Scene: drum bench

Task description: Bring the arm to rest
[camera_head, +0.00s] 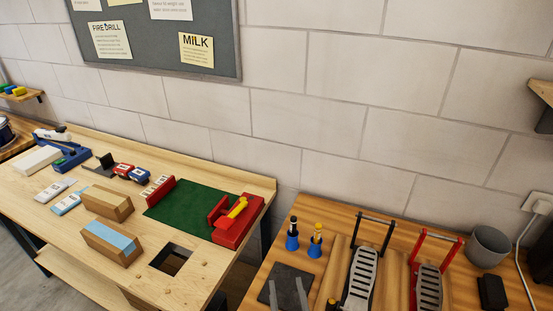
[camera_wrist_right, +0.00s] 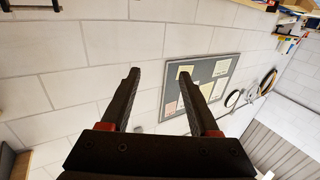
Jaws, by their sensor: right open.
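My right gripper (camera_wrist_right: 159,73) shows in the right wrist view. Its two dark fingers are spread apart with nothing between them. Beyond the fingers are the block wall and the grey pinboard (camera_wrist_right: 228,70), and the fingers appear clear of both. In the head view I cannot clearly make out the right gripper. My left gripper is in neither view.
The pale wooden bench (camera_head: 190,285) holds wooden blocks, a green mat (camera_head: 185,212) and a red fixture (camera_head: 236,228). The right-hand bench (camera_head: 330,210) holds two pedals (camera_head: 361,275), blue-based posts (camera_head: 292,242) and a grey cup (camera_head: 488,247). The pinboard (camera_head: 165,50) hangs above.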

